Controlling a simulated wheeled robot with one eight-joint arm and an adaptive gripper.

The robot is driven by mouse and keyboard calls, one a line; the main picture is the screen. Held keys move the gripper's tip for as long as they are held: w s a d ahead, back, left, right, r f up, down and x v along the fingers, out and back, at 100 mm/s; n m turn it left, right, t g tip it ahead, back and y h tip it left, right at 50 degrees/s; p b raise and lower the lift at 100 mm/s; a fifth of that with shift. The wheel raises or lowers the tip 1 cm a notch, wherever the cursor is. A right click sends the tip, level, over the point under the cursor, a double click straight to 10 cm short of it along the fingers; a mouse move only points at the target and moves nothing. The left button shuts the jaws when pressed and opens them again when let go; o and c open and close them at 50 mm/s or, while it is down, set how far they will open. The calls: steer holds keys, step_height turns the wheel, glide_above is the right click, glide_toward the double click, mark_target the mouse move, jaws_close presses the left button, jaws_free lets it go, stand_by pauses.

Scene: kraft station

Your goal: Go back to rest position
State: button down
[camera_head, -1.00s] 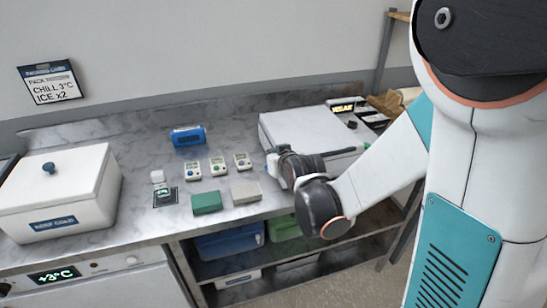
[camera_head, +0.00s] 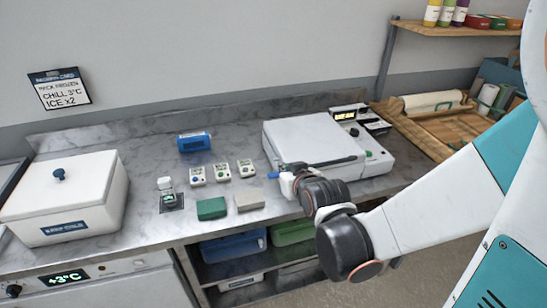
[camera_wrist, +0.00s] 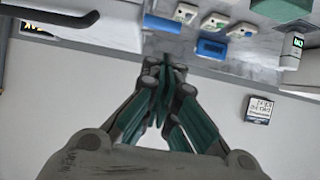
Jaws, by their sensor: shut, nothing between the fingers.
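My gripper (camera_wrist: 163,68) is shut and empty in the wrist view, its teal fingers meeting in the upper middle. My dark wrist and white arm reach in from the right. Whether the gripper touches the machine cannot be told.
The counter holds a white lidded box (camera_head: 65,200), a blue block (camera_head: 194,142), several small loggers (camera_head: 221,172), a green block (camera_head: 211,209), a grey block (camera_head: 249,200) and a small white item (camera_head: 166,184). A wooden bench (camera_head: 440,130) stands right.

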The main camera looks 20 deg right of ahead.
stand_by(0.3)
steer(key=s+r+g+b, duration=0.2)
steer(key=s+g, duration=0.3)
steer(key=s, duration=1.4)
steer(key=shift+a+r+b, duration=0.25)
steer(key=shift+a+b, duration=0.1)
steer(key=shift+b, duration=0.55)
steer(key=shift+s, duration=0.1)
